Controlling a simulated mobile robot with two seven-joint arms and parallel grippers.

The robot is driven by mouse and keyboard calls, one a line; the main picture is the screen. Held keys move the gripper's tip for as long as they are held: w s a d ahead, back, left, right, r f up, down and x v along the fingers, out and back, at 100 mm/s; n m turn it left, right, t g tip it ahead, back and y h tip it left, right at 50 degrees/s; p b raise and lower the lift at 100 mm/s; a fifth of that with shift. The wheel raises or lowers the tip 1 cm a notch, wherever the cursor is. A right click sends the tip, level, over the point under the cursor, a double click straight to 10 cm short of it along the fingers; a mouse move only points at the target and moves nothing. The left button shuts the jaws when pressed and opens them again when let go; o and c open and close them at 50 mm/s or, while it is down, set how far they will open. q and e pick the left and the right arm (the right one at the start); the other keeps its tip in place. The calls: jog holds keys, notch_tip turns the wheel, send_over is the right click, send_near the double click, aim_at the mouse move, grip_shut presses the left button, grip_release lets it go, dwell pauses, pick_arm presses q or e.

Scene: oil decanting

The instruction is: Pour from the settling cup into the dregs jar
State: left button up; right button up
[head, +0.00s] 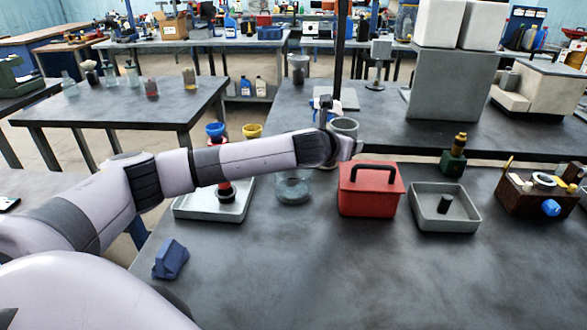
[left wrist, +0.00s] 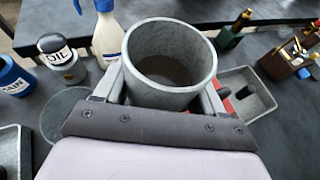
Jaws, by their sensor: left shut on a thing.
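The settling cup appears to be the grey, open-topped cup (head: 344,127) at the end of my left arm in the head view. It fills the middle of the left wrist view (left wrist: 170,35), mouth up, with a dark brownish bottom or content inside. My left gripper (left wrist: 168,100) is shut on it, one finger on each side. A clear glass jar (head: 293,190) stands on the bench just left of and below the cup; a round glass shape also shows in the left wrist view (left wrist: 62,118). I cannot tell whether it is the dregs jar. My right gripper is out of view.
A red toolbox (head: 368,196) stands right of the glass jar, then a grey tray (head: 462,222) and a wooden box (head: 535,212). A white tray (head: 235,212) is at left. A blue block (head: 171,260) lies in front.

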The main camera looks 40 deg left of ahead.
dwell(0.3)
pick_arm(q)
jog(key=shift+s+a+f+n+h, duration=0.15)
jog(key=shift+a+f+n, duration=0.15)
jog(key=shift+f, duration=0.25)
jog(key=shift+a+f+n+h, duration=0.15)
jog(key=shift+f+n, duration=0.15)
jog(key=shift+f, duration=0.2)
jog(key=shift+s+a+f+n+t+h, duration=0.15)
jog(key=shift+a+f+n+t+h, duration=0.3)
jog(key=shift+n, duration=0.25)
jog(key=n, duration=0.1)
jog(key=a+f+n+t+h, duration=0.1)
jog(key=n, duration=0.1)
jog(key=a+n+t+h, duration=0.1)
jog(key=shift+s+a+f+n+h, duration=0.2)
jog(key=shift+s+f+n+h, duration=0.05)
jog(key=shift+f+n, duration=0.05)
jog(key=shift+r+n+b, duration=0.15)
jog(key=shift+n+b, duration=0.15)
